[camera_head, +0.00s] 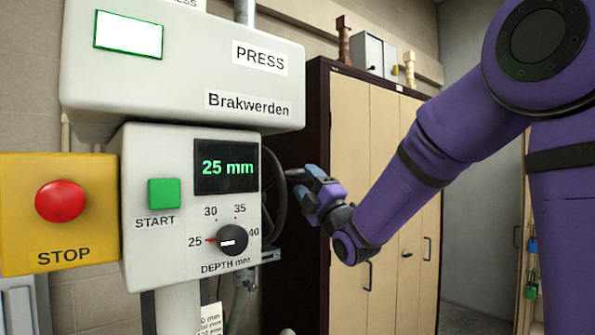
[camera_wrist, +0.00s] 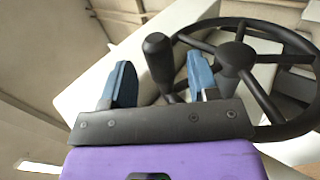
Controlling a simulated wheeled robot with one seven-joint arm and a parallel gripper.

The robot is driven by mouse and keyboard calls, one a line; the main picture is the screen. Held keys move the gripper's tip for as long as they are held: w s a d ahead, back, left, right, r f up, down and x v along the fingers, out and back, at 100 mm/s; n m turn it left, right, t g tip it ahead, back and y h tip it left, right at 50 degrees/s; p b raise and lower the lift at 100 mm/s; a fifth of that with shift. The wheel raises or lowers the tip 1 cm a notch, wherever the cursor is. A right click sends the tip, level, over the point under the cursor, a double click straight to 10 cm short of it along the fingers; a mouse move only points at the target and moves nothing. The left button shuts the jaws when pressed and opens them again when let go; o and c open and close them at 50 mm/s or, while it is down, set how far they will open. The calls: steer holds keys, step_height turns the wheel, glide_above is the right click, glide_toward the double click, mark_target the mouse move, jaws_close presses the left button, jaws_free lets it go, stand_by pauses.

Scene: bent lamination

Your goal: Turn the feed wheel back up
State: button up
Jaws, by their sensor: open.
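The feed wheel (camera_head: 277,199) is a dark spoked handwheel on the right side of the press head, mostly edge-on and partly hidden in the head view. In the wrist view the feed wheel (camera_wrist: 262,77) fills the upper right, with its black handle (camera_wrist: 158,60) sticking out toward me. My gripper (camera_head: 305,180) is beside the wheel's right side in the head view. In the wrist view my gripper (camera_wrist: 160,88) is open, with blue fingers on either side of the handle. I cannot tell whether either finger touches it.
The press panel has a display (camera_head: 226,167) reading 25 mm, a green START button (camera_head: 164,193) and a depth dial (camera_head: 232,240) with a red mark at 25. A yellow box with a red STOP button (camera_head: 60,201) is at left. A tall cabinet (camera_head: 375,150) stands behind my arm.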

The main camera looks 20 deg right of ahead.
steer(key=shift+x, duration=2.45)
jaws_close()
